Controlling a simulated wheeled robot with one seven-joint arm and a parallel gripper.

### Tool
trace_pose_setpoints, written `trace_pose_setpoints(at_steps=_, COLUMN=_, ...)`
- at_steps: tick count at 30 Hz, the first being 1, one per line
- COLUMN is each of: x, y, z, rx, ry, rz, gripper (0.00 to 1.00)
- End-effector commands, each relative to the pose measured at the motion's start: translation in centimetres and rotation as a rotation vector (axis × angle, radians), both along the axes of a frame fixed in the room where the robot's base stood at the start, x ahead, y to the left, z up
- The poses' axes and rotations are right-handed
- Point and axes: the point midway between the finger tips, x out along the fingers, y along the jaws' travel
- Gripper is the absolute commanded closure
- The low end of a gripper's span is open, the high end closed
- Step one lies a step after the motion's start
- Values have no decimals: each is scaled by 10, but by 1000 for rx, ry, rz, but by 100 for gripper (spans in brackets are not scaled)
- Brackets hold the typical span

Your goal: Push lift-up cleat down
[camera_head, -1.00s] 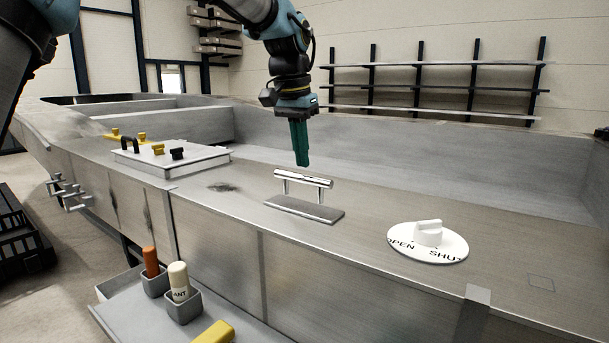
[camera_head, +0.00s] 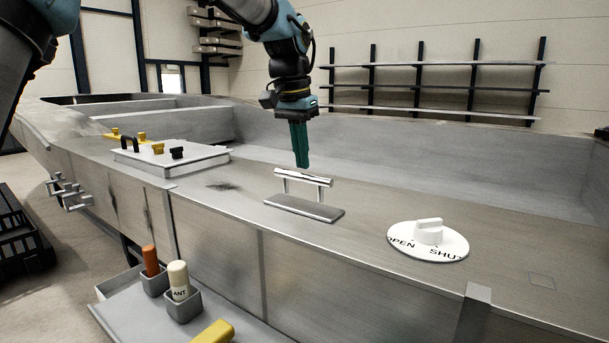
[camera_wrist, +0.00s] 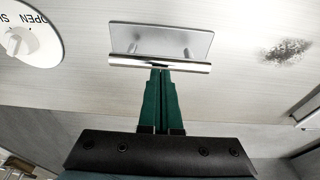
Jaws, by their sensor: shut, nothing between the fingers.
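The lift-up cleat (camera_head: 304,178) is a shiny bar on two posts, standing raised above its flat plate (camera_head: 305,207) on the grey metal deck. In the wrist view the cleat bar (camera_wrist: 160,65) lies across the picture, with its plate beyond it. My gripper (camera_head: 302,166) has green fingers, pointing down and pressed together with nothing between them. Its tips are just above or at the bar, near its middle to right part. The wrist view shows the fingertips (camera_wrist: 160,72) right at the bar's near edge; I cannot tell whether they touch.
A white OPEN/SHUT dial (camera_head: 428,240) sits on the deck to the right. A raised hatch (camera_head: 170,158) with black and yellow fittings lies to the left. A tray (camera_head: 140,318) with holders hangs below the front edge. The deck around the cleat is clear.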

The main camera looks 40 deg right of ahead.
Motion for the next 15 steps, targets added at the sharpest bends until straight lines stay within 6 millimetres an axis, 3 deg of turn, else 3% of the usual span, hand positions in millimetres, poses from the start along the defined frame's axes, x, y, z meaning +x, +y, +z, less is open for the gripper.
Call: trace_pose_setpoints(at_steps=15, x=0, y=0, z=-16, rx=0, ry=0, rz=0, gripper=100)
